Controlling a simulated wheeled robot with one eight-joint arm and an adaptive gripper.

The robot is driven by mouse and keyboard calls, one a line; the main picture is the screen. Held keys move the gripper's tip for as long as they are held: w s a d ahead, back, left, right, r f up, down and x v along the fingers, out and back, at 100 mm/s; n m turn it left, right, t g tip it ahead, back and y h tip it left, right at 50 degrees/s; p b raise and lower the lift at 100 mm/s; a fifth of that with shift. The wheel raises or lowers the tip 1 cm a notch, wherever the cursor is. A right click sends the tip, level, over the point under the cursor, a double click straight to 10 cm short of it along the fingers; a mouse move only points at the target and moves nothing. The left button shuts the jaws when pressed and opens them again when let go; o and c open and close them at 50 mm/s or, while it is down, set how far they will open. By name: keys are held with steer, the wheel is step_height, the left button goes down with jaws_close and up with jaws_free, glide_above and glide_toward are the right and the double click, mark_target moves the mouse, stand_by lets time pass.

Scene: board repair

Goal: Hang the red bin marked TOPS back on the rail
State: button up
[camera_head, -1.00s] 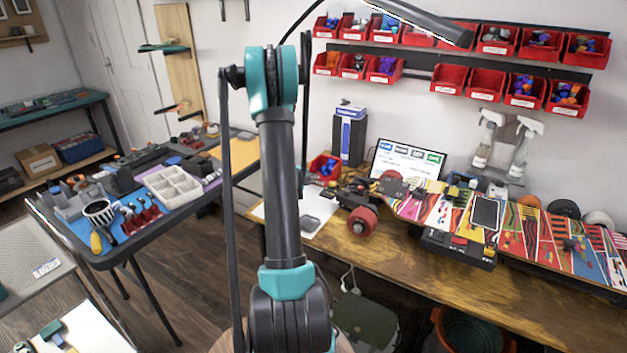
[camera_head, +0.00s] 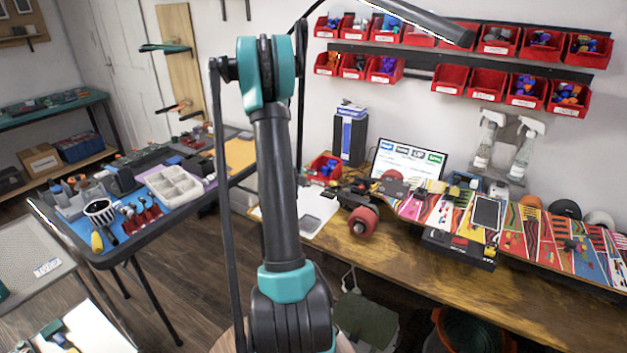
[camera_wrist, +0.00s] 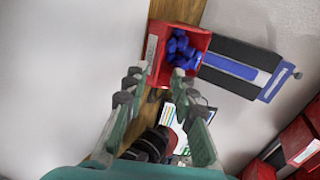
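A red bin (camera_head: 314,168) holding blue pieces stands on the workbench at its back left. It also shows in the wrist view (camera_wrist: 159,70), with a white label on its left side too blurred to read. My gripper (camera_wrist: 157,78) is open in the wrist view, its two fingers apart and pointing at the bin. The bin lies at or just beyond the fingertips; I cannot tell whether they touch it. The gripper is hidden in the head view. The lower wall rail (camera_head: 419,72) has a bare stretch between its left and right groups of red bins.
A blue and black box (camera_head: 349,138) stands close beside the bin. A laptop (camera_head: 409,160) and a skateboard (camera_head: 450,208) with red wheels occupy the bench to the right. A lamp arm (camera_head: 425,20) hangs before the upper rail. Bare bench lies along the front.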

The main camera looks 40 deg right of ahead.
steer(key=v, duration=0.8)
steer(key=w+a+r+n+t+y, duration=0.1)
steer(key=w+a+r+n+t, duration=0.2)
steer(key=a+r+n+t, duration=0.35)
steer(key=w+a+r+n+t, duration=0.3)
steer(key=w+a+r+t, duration=0.1)
steer(key=r, duration=0.6)
steer(key=a+r+n+t+y, duration=0.25)
steer(key=a+n+y, duration=0.55)
steer(key=a, duration=0.5)
steer(key=s+a+f+n+g+y, duration=0.25)
steer(key=s+a+f+n, duration=0.2)
steer(key=a, duration=0.25)
steer(key=s+a+f+n+g+y, duration=0.2)
steer(key=s+a+f+n+y, duration=0.15)
steer(key=a+n, duration=0.3)
steer(key=s+d+f+n+g+h, duration=0.1)
steer(key=s+f+g+h, duration=0.1)
steer(key=s+f+g, duration=0.2)
steer(key=s+d+f+n+g+h, duration=0.1)
steer(key=s+f+g, duration=0.3)
steer(key=s+f, duration=0.6)
steer(key=s+d+n, duration=0.1)
steer(key=s, duration=0.5)
steer(key=shift+g+h, duration=0.35)
steer(key=shift+h, duration=0.05)
steer(key=shift+d, duration=0.15)
